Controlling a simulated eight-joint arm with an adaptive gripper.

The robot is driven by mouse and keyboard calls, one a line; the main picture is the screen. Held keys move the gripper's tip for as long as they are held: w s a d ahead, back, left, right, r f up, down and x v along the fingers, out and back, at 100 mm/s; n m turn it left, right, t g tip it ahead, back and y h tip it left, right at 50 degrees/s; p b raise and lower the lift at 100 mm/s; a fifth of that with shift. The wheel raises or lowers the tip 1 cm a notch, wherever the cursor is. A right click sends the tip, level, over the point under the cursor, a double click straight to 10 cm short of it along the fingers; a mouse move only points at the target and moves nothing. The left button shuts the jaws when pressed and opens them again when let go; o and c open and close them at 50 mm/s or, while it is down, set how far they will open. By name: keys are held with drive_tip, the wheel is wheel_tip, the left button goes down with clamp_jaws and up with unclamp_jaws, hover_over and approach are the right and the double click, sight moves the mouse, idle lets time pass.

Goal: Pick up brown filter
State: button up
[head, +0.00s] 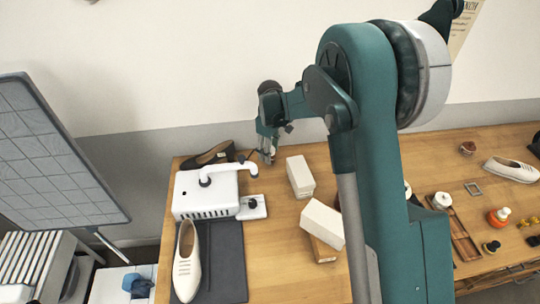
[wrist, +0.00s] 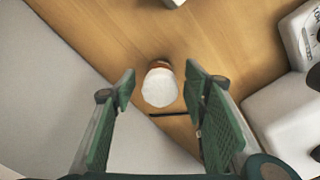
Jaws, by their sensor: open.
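My gripper (head: 267,150) reaches down at the back edge of the table, near the wall. In the wrist view my gripper (wrist: 160,86) is open, with its two green fingers apart. A small round thing with a white top and an orange-brown edge (wrist: 159,84) stands on the wood between the fingertips, with no visible contact. I cannot tell for sure whether it is the brown filter. In the head view it is hidden by the gripper or too small to make out.
A white machine (head: 205,193) stands just left of the gripper, with a dark shoe (head: 207,155) behind it. White boxes (head: 300,177) (head: 322,222) stand to the right. A white shoe (head: 187,262) lies on a dark mat (head: 225,262). The wall is close behind.

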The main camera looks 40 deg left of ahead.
drive_tip(key=shift+f, duration=0.75)
drive_tip(key=c, duration=1)
